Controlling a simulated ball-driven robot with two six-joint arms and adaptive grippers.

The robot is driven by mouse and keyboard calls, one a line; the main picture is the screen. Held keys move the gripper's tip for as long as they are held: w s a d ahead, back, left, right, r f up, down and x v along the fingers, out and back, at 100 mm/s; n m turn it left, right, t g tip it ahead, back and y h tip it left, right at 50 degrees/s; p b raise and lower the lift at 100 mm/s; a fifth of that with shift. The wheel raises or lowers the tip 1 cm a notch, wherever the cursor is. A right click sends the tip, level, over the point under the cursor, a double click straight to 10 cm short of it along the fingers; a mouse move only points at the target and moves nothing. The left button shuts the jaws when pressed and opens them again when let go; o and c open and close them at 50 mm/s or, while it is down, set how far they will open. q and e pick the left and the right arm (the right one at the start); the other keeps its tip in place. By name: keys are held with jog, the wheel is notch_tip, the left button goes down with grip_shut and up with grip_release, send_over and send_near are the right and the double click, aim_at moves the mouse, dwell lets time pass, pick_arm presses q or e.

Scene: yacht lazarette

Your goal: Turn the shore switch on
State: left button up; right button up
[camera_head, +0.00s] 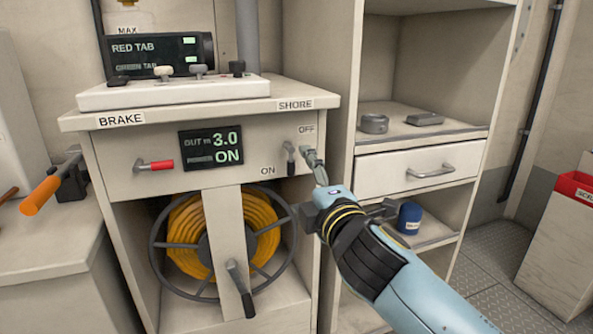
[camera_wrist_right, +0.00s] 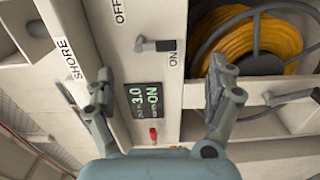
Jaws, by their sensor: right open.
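The shore switch (camera_head: 290,158) is a small grey and dark lever on the cabinet's front panel, below the SHORE label (camera_head: 296,104). OFF is printed above it and ON at its lower left. My right gripper (camera_head: 312,165) is open, just right of the switch in the head view. In the right wrist view its two fingers (camera_wrist_right: 161,88) are wide apart, with nothing between them and the switch beyond their tips. My left gripper is not in view.
A display (camera_head: 211,146) reading 3.0 and ON and a red-tipped brake lever (camera_head: 155,165) share the panel. A yellow hose reel (camera_head: 222,236) sits below. Shelves with a drawer (camera_head: 415,172) and a blue bottle (camera_head: 409,218) stand right. An orange handle (camera_head: 40,195) is at left.

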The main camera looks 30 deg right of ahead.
jog(key=v, duration=0.4)
jog(key=shift+s, duration=0.25)
jog(key=s+f+m+g+y+p, duration=0.1)
jog(key=s+f+g, duration=0.3)
jog(key=f, duration=0.8)
jog(key=s+f+m+g+y, duration=0.15)
jog(key=s+f, duration=0.45)
jog(key=f, duration=0.6)
jog(key=s+f+m+g+p, duration=0.15)
jog(key=s+f+g, duration=0.3)
jog(key=f, duration=0.75)
jog(key=s+f+m+g, duration=0.3)
jog(key=s+f+m, duration=0.2)
jog(key=s, duration=1.1)
jog(key=s+d+f+m+g, duration=0.1)
jog(key=s+f+m+g, duration=0.3)
jog(key=s+f, duration=0.6)
jog(key=s+m+y, duration=0.1)
jog(key=s, duration=0.5)
jog(key=shift+s+d+f+m, duration=0.15)
jog(key=shift+d+f+m, duration=0.05)
jog(key=shift+f+m, duration=0.1)
